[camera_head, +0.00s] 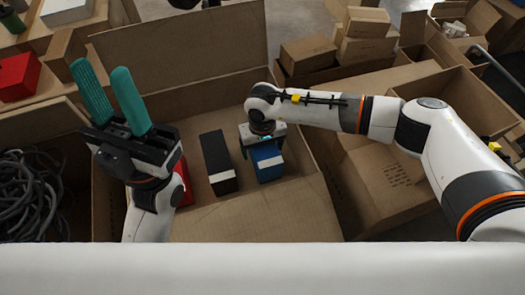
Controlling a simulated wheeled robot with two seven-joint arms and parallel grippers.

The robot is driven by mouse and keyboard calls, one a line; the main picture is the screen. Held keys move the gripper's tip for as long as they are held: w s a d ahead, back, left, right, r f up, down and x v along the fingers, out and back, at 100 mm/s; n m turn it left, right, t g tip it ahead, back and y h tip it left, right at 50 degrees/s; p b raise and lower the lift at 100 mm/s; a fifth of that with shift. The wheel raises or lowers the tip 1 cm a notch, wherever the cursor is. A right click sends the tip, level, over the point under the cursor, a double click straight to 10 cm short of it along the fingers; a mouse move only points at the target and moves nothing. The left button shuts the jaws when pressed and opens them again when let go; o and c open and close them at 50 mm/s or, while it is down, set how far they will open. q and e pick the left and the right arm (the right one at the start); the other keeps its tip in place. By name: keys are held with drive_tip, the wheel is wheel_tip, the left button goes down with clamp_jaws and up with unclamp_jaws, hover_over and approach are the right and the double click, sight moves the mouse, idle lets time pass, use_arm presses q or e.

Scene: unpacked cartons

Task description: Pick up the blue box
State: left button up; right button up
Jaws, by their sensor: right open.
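The blue box (267,162) lies in the large open carton (255,215), toward its right side, with a pale band across it. My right gripper (264,145) is over the far end of the blue box, pointing down. Its jaws are open and partly hidden by the wrist, so contact with the box is unclear. My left gripper (117,100) is raised at the left, with two green fingers pointing up, spread apart and empty. A black box (217,163) with a pale band lies left of the blue box. A red box (184,184) is partly hidden behind my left arm.
A carton of dark cables (30,190) stands at the left. A red box (18,76) sits on a surface at the upper left. Closed cartons (308,54) and open ones crowd the back and right. The carton's raised flap (185,50) stands behind the boxes.

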drive_tip(key=shift+r, duration=0.1)
drive_tip(key=c, duration=1.4)
